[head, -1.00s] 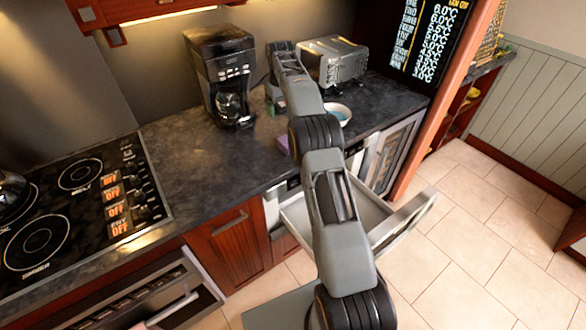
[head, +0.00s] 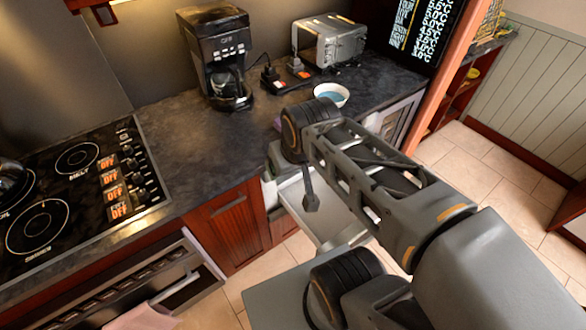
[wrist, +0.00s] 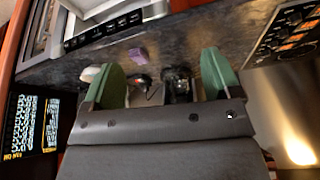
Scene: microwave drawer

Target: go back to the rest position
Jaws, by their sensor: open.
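In the wrist view my gripper (wrist: 163,75) is open, with its two green fingers apart. I see nothing held between them; the counter and dark items show beyond. In the head view my folded arm hides most of the gripper, above the front edge of the counter. The microwave drawer (head: 297,207) stands pulled out below the counter, partly hidden by my arm. In the wrist view the drawer unit's front (wrist: 120,27) lies at the top.
A coffee maker (head: 217,60), a toaster (head: 330,42) and a bowl (head: 331,95) stand on the dark counter (head: 190,135). A purple item (wrist: 137,54) lies near its edge. The stovetop (head: 75,190) is at left. Open tiled floor (head: 490,210) is at right.

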